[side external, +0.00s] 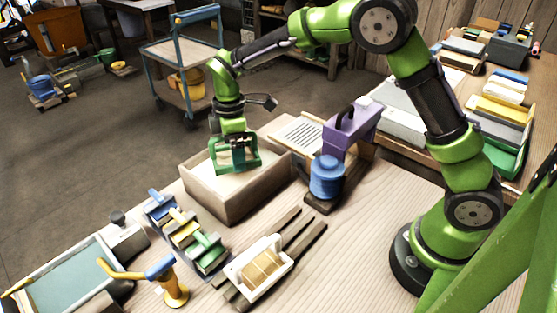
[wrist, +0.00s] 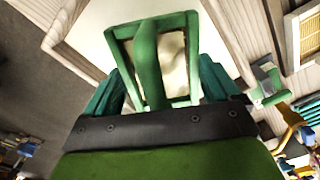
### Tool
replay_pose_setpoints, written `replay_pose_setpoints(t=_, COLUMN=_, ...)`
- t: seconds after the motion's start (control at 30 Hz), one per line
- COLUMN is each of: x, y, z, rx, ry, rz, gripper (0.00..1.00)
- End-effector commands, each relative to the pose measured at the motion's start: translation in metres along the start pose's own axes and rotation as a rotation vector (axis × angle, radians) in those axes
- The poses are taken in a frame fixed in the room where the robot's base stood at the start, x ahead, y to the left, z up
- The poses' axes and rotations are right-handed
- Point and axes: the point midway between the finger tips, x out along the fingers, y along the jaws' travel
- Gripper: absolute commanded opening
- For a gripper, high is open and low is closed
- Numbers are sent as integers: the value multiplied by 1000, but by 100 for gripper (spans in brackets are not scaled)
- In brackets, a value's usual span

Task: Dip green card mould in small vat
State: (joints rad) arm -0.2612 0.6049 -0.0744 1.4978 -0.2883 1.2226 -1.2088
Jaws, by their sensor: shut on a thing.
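The green mould (side external: 240,167), a rectangular frame with a handle across it, is in my gripper (side external: 232,138). My gripper is shut on its handle. The mould is over the wooden vat (side external: 237,208), within its rim outline in the side view. Pale liquid or pulp fills the vat. In the wrist view the green mould (wrist: 190,22) lies in front of the vat's pale contents, which show through its opening. I cannot tell whether its lower edge touches the surface.
A rack of blue, yellow and green handled pieces (side external: 186,233) stands in front of the vat. A blue cylinder (side external: 326,178) and purple block (side external: 350,130) stand to its right.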

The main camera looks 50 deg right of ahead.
Motion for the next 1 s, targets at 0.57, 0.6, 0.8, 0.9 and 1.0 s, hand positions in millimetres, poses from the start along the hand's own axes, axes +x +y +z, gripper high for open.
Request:
replay_pose_setpoints(t=0.57, x=-26, y=0, z=0, rx=0, ry=1, rz=0, gripper=59)
replay_pose_setpoints(t=0.6, x=-27, y=0, z=0, rx=0, ry=1, rz=0, gripper=59)
replay_pose_setpoints(t=0.8, x=-27, y=0, z=0, rx=0, ry=1, rz=0, gripper=59)
replay_pose_setpoints(t=0.9, x=-27, y=0, z=0, rx=0, ry=1, rz=0, gripper=59)
replay_pose_setpoints(t=1.0, x=-27, y=0, z=0, rx=1, ry=0, rz=0, gripper=59)
